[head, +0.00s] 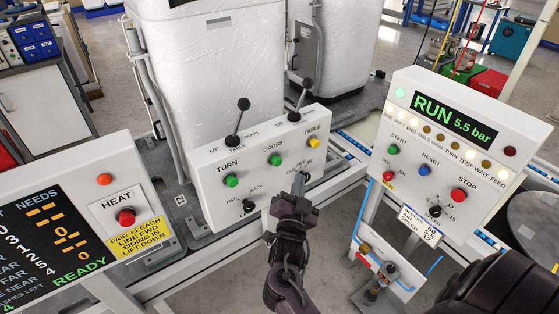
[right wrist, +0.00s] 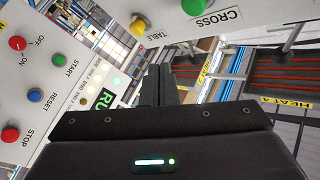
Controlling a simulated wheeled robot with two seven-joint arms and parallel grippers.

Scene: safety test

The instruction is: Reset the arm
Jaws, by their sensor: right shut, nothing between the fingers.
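The right control panel (head: 455,150) has a lit screen (head: 454,118) reading "RUN 5.5 bar". Its blue RESET button (head: 424,170) sits between the green START button (head: 393,149) and the red STOP button (head: 459,195). The RESET button also shows at the left of the right wrist view (right wrist: 35,96). My right gripper (head: 299,184) is shut and empty, in front of the middle panel's lower right part, left of the RESET button and apart from it. In the right wrist view its dark fingers (right wrist: 158,86) point away. My left gripper is not in view.
The middle panel (head: 262,160) carries two black levers, green buttons and a yellow TABLE button (head: 312,142). A left panel has a red HEAT button (head: 126,217) beside a dark screen (head: 45,240). Large white wrapped blocks (head: 215,60) stand behind. A small valve plate (head: 385,270) hangs below the right panel.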

